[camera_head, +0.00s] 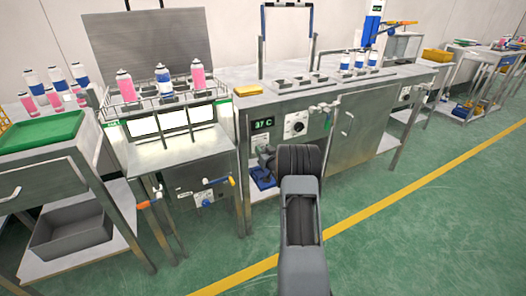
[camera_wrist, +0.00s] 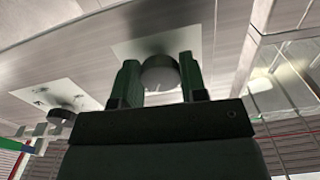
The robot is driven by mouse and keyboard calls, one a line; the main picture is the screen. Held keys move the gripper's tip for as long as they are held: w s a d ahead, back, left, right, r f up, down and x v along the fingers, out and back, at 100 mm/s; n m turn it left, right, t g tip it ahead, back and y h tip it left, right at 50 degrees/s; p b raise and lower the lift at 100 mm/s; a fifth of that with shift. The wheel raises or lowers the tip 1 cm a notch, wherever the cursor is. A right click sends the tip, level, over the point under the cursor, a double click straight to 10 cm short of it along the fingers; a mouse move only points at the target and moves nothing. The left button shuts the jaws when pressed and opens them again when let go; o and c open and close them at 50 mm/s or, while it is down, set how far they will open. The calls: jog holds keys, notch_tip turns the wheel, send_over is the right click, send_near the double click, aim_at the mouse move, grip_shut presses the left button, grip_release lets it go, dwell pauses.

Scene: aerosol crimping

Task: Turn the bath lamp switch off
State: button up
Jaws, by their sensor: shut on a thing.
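My gripper (camera_wrist: 161,84) has its two dark green fingers on either side of a round dark knob (camera_wrist: 160,73) and is shut on it. The knob sits on a pale plate (camera_wrist: 128,47) on a metal panel. No label is readable there, and I cannot see which way the knob is turned. In the head view my arm reaches to the bench front below the 37 C display (camera_head: 263,125); the held knob is hidden or too small to make out there. The bath windows (camera_head: 190,116) look bright white.
A second dark knob (camera_wrist: 62,117) on its own marked plate is at the left in the wrist view. A black dial (camera_head: 298,126) is right of the display. Pink and blue-white cans (camera_head: 126,86) stand in a rack above the bath. A green tray (camera_head: 40,132) is at left.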

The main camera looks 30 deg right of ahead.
jog(key=shift+f+b, duration=0.1)
jog(key=shift+b, duration=0.25)
jog(key=shift+d+n+b, duration=0.1)
jog(key=shift+n+b, duration=5.8)
jog(key=shift+b, duration=0.25)
jog(key=shift+r, duration=0.2)
jog(key=o, duration=0.9)
